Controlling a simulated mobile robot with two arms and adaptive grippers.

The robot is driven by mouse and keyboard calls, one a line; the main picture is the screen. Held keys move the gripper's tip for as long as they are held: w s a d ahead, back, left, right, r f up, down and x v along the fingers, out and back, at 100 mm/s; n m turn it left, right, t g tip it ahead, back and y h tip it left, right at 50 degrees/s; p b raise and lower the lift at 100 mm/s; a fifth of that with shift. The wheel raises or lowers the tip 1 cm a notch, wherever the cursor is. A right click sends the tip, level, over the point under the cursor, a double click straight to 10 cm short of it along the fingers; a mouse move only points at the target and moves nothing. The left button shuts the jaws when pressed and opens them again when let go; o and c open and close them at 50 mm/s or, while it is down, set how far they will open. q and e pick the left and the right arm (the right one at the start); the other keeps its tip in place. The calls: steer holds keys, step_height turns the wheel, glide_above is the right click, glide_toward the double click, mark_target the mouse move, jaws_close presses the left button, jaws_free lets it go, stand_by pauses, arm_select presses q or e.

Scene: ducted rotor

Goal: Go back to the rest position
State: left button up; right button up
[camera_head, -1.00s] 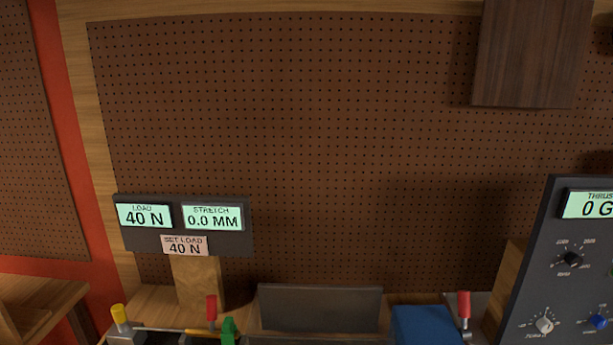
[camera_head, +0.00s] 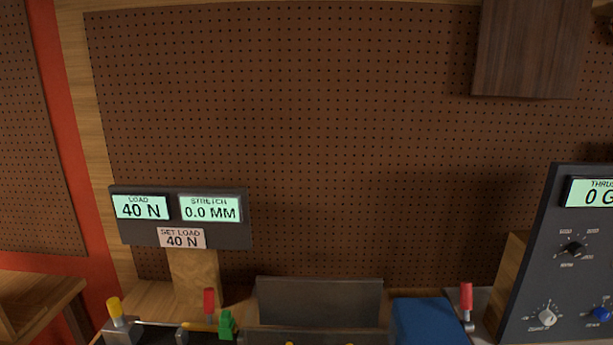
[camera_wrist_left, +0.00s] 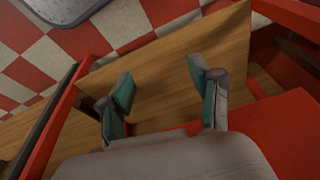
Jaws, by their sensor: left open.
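My left gripper (camera_wrist_left: 163,92) shows in the left wrist view. Its two teal-padded fingers are spread wide with nothing between them. Beyond the fingers is a wooden surface (camera_wrist_left: 165,60), apart from them as far as I can tell. Neither gripper shows in the head view. My right gripper is in no view.
A grey panel (camera_head: 320,303), a blue block (camera_head: 427,321) and red-handled clamps stand low on the bench. A thrust control panel (camera_head: 565,260) is at right. Red rails (camera_wrist_left: 47,140) flank my left gripper.

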arm_select(q)
steer(key=s+a+f+b, duration=0.1)
steer(key=s+f, duration=0.8)
steer(key=f, duration=0.3)
steer(key=s+a+f+g+b, duration=0.1)
steer(key=s+a+f+b, duration=0.1)
steer(key=s+f, duration=0.7)
step_height(320, 180, down, 4)
steer(key=shift+f+g+b, duration=0.1)
steer(key=shift+g+b, duration=0.2)
steer(key=shift+s+a, duration=0.1)
